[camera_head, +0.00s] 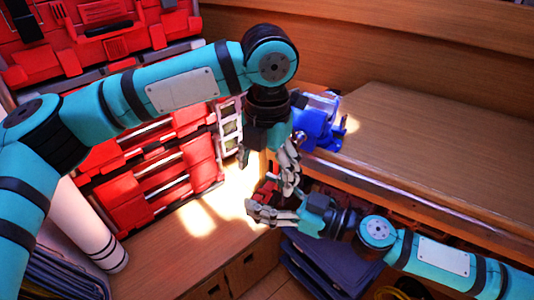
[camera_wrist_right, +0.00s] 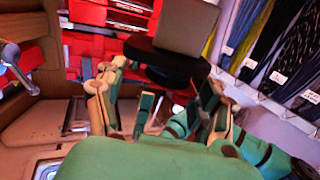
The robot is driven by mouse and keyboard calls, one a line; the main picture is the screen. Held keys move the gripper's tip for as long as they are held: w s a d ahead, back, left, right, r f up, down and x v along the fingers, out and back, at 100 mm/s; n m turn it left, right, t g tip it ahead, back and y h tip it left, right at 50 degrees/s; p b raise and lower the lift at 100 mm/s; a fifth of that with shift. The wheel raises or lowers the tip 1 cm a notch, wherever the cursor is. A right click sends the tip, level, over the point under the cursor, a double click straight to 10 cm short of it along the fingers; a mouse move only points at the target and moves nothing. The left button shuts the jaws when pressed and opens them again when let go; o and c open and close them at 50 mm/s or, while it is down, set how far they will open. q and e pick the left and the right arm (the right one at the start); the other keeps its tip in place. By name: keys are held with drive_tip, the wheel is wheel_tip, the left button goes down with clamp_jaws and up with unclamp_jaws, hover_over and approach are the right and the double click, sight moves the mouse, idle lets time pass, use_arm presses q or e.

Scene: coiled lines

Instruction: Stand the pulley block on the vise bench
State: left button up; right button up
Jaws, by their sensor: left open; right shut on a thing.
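A small red and dark piece (camera_head: 266,188), which seems to be the pulley block, shows at the fingers of my right gripper (camera_head: 264,206). That gripper is shut on it, in front of the bench's left end. Fingers hide much of it, so its tilt is unclear. My left gripper (camera_head: 268,162) hangs just above, open and pointing down. I cannot tell whether it touches the piece. A blue vise (camera_head: 318,127) stands on the left end of the wooden vise bench (camera_head: 430,140). In the right wrist view, my right gripper's fingers (camera_wrist_right: 165,108) show, but the held piece is unclear.
The bench top right of the vise is clear. Red cases (camera_head: 165,150) stand at the left, with a white roll (camera_head: 88,225) nearby. Below are a low wooden surface (camera_head: 185,258) and dark blue folded items (camera_head: 325,268). Coiled lines (camera_wrist_right: 265,50) hang in the right wrist view.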

sight(266, 194)
use_arm(q)
wheel_tip(266, 194, down, 8)
drive_tip(key=shift+r, duration=0.1)
use_arm(e)
drive_tip(key=shift+r, duration=0.1)
use_arm(q)
drive_tip(key=shift+d, duration=0.1)
drive_tip(key=c, duration=1.6)
drive_tip(key=shift+o, duration=0.2)
use_arm(e)
drive_tip(key=o, duration=1.8)
drive_tip(key=shift+d, duration=0.1)
